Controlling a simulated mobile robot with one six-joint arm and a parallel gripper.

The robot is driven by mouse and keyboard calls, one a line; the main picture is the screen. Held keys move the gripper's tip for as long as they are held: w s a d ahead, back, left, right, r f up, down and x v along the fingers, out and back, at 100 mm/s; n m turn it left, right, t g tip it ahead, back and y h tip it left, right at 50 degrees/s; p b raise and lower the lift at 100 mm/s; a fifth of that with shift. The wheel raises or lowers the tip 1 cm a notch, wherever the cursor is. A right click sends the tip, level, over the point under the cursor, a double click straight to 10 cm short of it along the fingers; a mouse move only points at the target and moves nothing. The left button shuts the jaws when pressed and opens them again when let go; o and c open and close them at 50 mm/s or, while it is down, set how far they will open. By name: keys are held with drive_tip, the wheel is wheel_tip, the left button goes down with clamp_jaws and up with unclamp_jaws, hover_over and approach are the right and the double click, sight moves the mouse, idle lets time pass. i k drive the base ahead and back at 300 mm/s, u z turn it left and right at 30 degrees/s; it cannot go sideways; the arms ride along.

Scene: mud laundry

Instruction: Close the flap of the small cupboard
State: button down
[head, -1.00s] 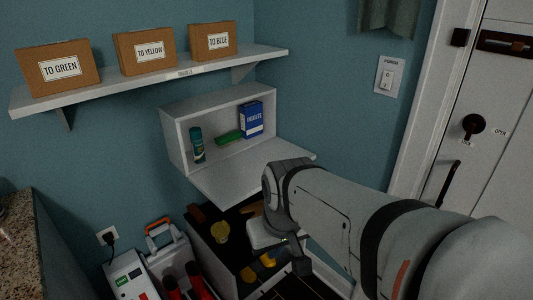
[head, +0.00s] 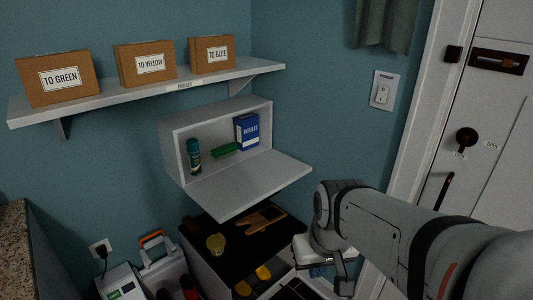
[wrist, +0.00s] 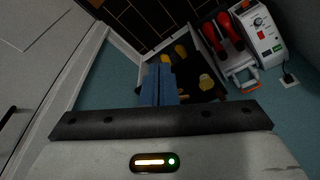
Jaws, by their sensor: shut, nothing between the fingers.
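The small white cupboard (head: 224,115) hangs on the blue wall in the head view. Its flap (head: 250,186) is open, folded down and sticking out into the room from the cupboard's bottom edge. Inside stand a dark green can (head: 193,157), a green item lying flat (head: 224,149) and a blue box (head: 247,131). My gripper (wrist: 160,72) is shut and empty; its fingers are together in the wrist view. In the head view my gripper is below and right of the flap, apart from it and partly hidden by my own wrist. The flap cannot be made out in the wrist view.
A shelf (head: 130,93) with three cardboard boxes (head: 145,63) is above the cupboard. Below is a dark-topped unit (head: 205,236) with a yellow cup (head: 215,243) and tools. A light switch (head: 382,90) and white door (head: 485,110) are at right.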

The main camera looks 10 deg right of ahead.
sight(225, 194)
drive_tip(key=i, duration=1)
drive_tip(key=z, duration=0.05)
